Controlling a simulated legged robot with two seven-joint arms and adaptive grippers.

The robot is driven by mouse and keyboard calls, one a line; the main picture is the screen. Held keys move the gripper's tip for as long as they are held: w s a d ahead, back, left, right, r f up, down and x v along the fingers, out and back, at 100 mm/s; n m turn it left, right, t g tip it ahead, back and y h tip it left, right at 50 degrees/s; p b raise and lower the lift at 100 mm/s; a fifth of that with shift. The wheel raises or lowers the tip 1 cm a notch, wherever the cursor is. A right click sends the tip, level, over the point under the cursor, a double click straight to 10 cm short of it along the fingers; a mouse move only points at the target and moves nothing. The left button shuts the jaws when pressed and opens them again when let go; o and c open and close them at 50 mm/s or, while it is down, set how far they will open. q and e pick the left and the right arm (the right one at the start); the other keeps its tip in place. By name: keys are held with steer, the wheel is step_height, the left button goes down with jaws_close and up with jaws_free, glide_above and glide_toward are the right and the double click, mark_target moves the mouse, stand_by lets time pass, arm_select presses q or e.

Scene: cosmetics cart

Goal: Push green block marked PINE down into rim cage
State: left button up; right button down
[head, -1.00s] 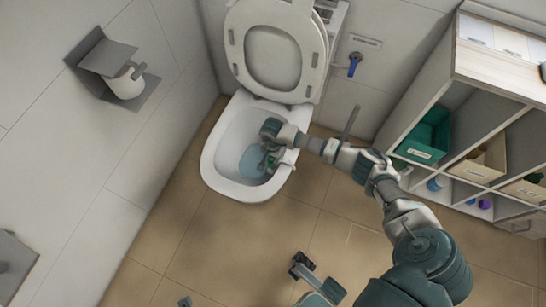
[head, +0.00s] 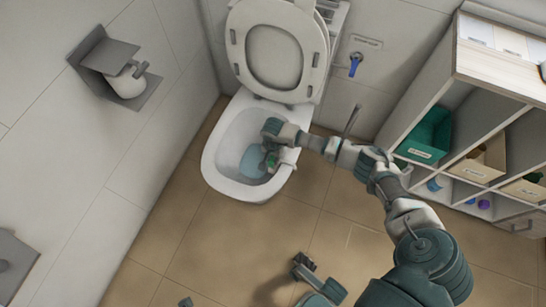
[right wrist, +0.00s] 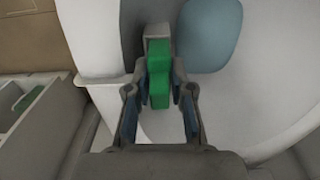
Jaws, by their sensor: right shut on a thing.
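The green block (right wrist: 158,72) is upright in the right wrist view, between the fingers of my right gripper (right wrist: 160,105). Part of it also shows in the head view as a small green patch (head: 271,159) inside the toilet bowl's right side. No lettering on it is readable. A pale grey boxy piece (right wrist: 157,31) touches the block's far end; it may be the rim cage, but I cannot tell how far the block sits in it. My right gripper (head: 268,158) is shut on the block, over the bowl.
The toilet bowl (head: 214,165) has blue water inside and a raised lid (head: 235,28). A shelf unit (head: 452,98) with a green bin (head: 428,137) stands at right. A paper holder (head: 92,72) is on the left wall.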

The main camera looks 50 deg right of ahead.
steer(key=shift+d+f, duration=0.2)
steer(key=shift+f, duration=0.2)
steer(key=shift+f+b, duration=0.25)
steer(key=shift+b, duration=0.1)
steer(key=shift+r, duration=0.35)
steer(key=shift+d, duration=0.15)
stand_by(1.4)
steer(key=shift+f+b, duration=0.7)
steer(key=shift+f, duration=0.6)
